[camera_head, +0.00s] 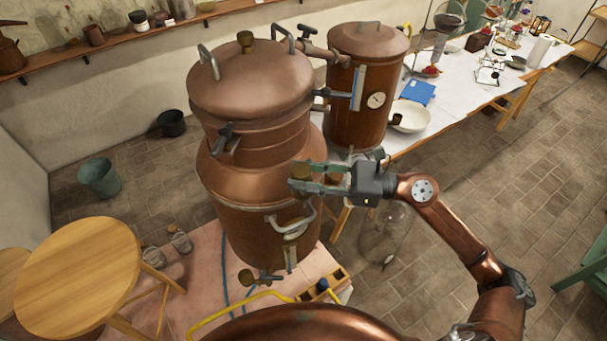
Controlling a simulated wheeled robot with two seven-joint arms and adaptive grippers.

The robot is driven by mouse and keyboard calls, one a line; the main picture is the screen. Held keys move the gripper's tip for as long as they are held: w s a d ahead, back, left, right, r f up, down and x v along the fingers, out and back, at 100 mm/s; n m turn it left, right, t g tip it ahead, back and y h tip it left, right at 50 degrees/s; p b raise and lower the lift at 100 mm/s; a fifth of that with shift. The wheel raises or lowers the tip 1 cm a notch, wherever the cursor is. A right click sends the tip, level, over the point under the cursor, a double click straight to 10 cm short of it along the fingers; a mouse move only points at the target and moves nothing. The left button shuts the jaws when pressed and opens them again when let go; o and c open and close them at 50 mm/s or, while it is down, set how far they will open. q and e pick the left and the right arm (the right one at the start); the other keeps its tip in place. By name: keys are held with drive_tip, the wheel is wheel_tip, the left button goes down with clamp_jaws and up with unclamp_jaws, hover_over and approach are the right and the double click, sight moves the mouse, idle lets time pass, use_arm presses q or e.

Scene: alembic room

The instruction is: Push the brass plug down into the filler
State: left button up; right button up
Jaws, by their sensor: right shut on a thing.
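My right gripper (302,180) is shut on the brass plug (301,170), a small dull-gold piece at its fingertips. The arm comes in from the lower right, and the fingers point left. They are in front of the right side of the large copper still (232,181), at the height of its rounded shoulder. The filler cannot be made out clearly; the fingers and plug cover that part of the shoulder. Whether the plug touches or sits in an opening cannot be told. My left gripper is not in view.
The still's lid has upright handles and a brass knob (245,40). A metal handle (292,220) sticks out below my gripper. A second copper vessel (363,95) stands behind, beside a long white-covered table (455,100). A round wooden stool (78,275) is at left.

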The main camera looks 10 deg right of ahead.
drive_tip(key=o, duration=1.4)
drive_tip(key=shift+c, duration=0.2)
